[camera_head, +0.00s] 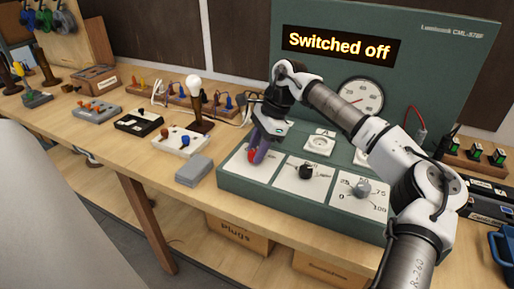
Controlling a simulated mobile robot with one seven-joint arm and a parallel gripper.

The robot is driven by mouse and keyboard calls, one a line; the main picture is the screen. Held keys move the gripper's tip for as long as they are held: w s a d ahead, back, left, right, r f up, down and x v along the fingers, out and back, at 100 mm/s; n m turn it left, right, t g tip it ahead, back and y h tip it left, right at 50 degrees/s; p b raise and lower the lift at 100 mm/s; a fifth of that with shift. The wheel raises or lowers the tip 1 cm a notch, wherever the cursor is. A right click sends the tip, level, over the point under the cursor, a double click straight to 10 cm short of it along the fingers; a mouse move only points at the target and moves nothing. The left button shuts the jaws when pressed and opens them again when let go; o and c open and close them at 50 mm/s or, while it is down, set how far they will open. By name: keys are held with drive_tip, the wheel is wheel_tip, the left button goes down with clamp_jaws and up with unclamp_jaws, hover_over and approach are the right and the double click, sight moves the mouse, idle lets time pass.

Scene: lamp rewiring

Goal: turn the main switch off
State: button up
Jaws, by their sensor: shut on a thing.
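The green control bench (228,183) stands on the wooden table, with three white plates on its sloping front. A red part (252,156), which looks like the main switch's handle, shows at the left plate. My gripper (260,151) comes down on it from above, its purple fingers shut on the red part. The fingers hide most of the switch, so its exact position is hard to see. A sign (341,46) on the upright green panel reads "Switched off".
A black knob (306,172) and a grey dial (363,190) sit on the other plates. A round meter (361,97) is partly behind my arm. A lamp with a white bulb (194,86) and a grey box (194,170) stand to the left.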

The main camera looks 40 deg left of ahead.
drive_tip(key=o, duration=1)
drive_tip(key=shift+c, duration=0.2)
drive_tip(key=b+v, duration=0.1)
drive_tip(key=v, duration=1.3)
drive_tip(key=shift+b, duration=0.3)
drive_tip(key=shift+f, duration=0.15)
